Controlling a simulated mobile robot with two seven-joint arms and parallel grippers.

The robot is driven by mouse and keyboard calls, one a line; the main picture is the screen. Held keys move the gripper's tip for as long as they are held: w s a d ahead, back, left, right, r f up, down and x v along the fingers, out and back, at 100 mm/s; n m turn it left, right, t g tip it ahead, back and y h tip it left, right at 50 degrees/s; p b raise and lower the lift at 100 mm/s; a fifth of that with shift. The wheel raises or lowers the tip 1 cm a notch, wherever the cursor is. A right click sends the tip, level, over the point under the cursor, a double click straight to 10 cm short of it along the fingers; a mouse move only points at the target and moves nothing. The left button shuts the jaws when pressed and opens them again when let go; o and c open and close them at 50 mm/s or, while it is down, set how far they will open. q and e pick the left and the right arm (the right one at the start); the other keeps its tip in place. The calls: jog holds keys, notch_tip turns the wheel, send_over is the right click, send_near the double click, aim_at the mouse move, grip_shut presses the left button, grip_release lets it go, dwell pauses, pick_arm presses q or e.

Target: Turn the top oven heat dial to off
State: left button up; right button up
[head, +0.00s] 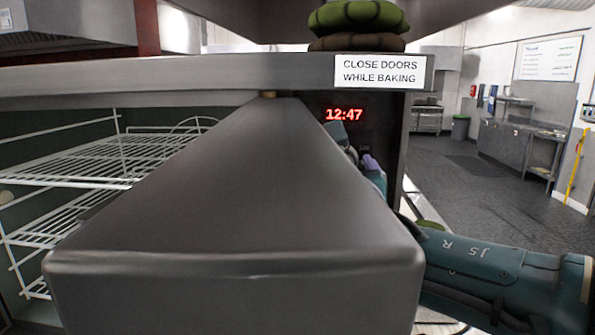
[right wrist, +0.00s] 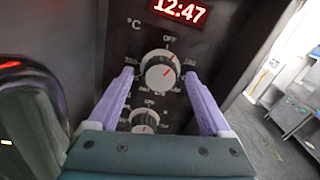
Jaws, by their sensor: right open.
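The top oven heat dial (right wrist: 160,70) is a silver knob on a dark panel, with OFF printed above it. A small red mark shows on its face, off to the right of centre; its exact setting is hard to read. My right gripper (right wrist: 159,76) is open, with its two purple fingers on either side of the top dial. I cannot tell whether they touch it. A second dial (right wrist: 145,121) sits below, between the fingers. In the head view my right arm reaches in from the right, and the dials are mostly hidden. My left gripper is not in view.
A large dark grey slab (head: 230,200), apparently the open oven door, fills the middle of the head view. Wire racks (head: 90,160) show at the left. A red 12:47 display (head: 344,114) is above the dials. Open floor (head: 450,190) lies to the right.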

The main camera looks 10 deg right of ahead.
jog(key=v, duration=0.7)
jog(key=shift+s, duration=0.15)
